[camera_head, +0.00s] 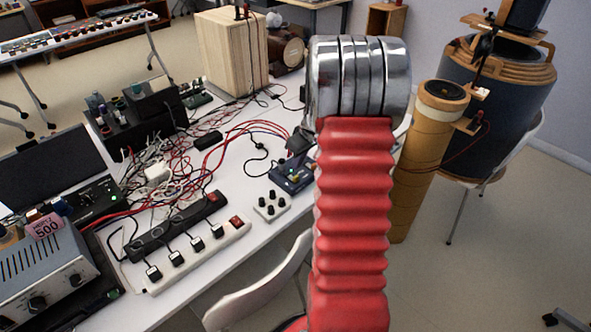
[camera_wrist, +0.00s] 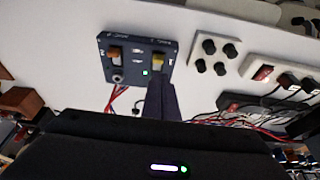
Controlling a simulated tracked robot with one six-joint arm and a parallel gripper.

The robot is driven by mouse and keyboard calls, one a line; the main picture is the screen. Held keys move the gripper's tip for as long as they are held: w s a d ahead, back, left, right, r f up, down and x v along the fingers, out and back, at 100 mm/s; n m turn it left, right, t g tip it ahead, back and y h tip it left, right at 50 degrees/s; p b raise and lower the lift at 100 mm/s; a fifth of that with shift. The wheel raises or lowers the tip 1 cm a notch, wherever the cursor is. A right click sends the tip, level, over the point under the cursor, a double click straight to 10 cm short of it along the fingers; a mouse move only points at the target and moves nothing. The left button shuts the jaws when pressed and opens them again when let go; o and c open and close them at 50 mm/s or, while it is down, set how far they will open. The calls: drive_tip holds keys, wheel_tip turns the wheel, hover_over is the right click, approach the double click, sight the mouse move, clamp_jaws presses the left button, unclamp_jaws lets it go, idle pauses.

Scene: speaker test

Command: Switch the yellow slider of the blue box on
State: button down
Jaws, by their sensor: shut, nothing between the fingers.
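The blue box (camera_wrist: 136,50) lies on the white table in the wrist view, with wires at its lower edge. Its yellow slider (camera_wrist: 158,62) is on the right half, and an orange slider (camera_wrist: 115,54) is on the left half. A small green light (camera_wrist: 145,72) shows between them. My gripper (camera_wrist: 160,80) is shut and empty, its dark fingertips right at the yellow slider's lower end. I cannot tell whether they touch it.
A white box with black knobs (camera_head: 271,205) stands close beside the blue box. A white power strip (camera_head: 190,262) and tangled cables (camera_head: 160,175) lie further left on the table. A white chair (camera_head: 262,285) stands at the table's front edge.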

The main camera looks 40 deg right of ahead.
drive_tip(key=v, duration=0.3)
drive_tip(key=shift+r, duration=0.3)
idle(0.4)
drive_tip(key=s+a+r, duration=0.5)
drive_tip(key=s+a, duration=0.1)
drive_tip(key=a, duration=0.6)
drive_tip(key=s+a+r+t, duration=0.1)
drive_tip(key=s+a+r, duration=0.4)
drive_tip(key=a, duration=0.7)
drive_tip(key=s+a+r, duration=0.6)
drive_tip(key=s+a, duration=0.3)
drive_tip(key=a, duration=0.3)
drive_tip(key=shift+m+t, duration=0.3)
drive_tip(key=shift+t, duration=0.1)
